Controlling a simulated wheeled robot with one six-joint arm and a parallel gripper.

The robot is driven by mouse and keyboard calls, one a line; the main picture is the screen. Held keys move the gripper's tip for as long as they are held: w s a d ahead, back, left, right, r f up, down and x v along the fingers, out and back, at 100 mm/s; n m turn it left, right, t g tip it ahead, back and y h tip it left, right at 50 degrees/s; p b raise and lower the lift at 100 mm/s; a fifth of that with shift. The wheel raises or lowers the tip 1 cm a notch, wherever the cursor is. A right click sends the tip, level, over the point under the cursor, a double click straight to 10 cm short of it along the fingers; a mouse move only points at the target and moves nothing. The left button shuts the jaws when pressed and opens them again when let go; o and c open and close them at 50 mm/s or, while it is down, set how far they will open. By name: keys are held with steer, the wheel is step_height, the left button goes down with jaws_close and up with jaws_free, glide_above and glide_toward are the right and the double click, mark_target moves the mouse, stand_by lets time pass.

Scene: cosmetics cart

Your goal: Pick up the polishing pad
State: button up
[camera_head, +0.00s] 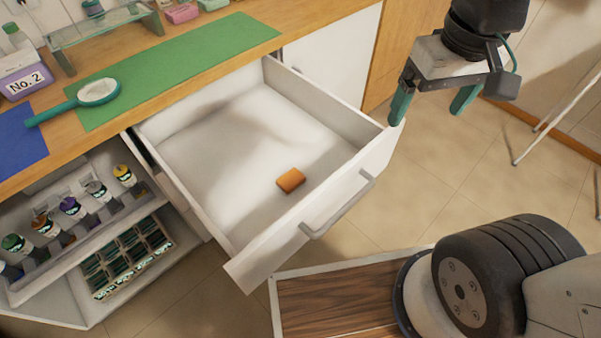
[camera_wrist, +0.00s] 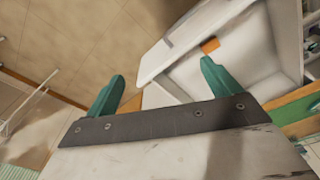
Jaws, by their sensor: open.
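The polishing pad is a small orange block (camera_head: 290,180) lying on the floor of the open white drawer (camera_head: 215,185), near its front panel. It also shows in the wrist view (camera_wrist: 210,45), just beyond the tip of one green finger. My gripper (camera_head: 432,108) has two green fingers, spread wide and empty. In the head view it is up at the right, above and beside the drawer's right front corner, apart from the pad. In the wrist view my gripper (camera_wrist: 160,85) has nothing between its fingertips but floor and part of the drawer front.
The drawer front carries a bar handle (camera_head: 338,207). Shelves at lower left hold several bottles. A thin-legged white stand (camera_head: 555,120) is at the right.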

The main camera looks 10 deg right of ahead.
steer(key=w+a+f+n, duration=0.2)
steer(key=w+a+f, duration=0.4)
steer(key=w+f, duration=0.15)
steer(key=n+g, duration=0.1)
steer(key=n, duration=0.2)
glide_above(293, 180)
step_height(293, 180, down, 20)
steer(key=shift+w+d+r, duration=0.1)
steer(key=shift+w+d, duration=0.05)
steer(key=f, duration=0.8)
steer(key=shift+s+f, duration=0.15)
steer(key=shift+s, duration=0.05)
steer(key=c, duration=1.1)
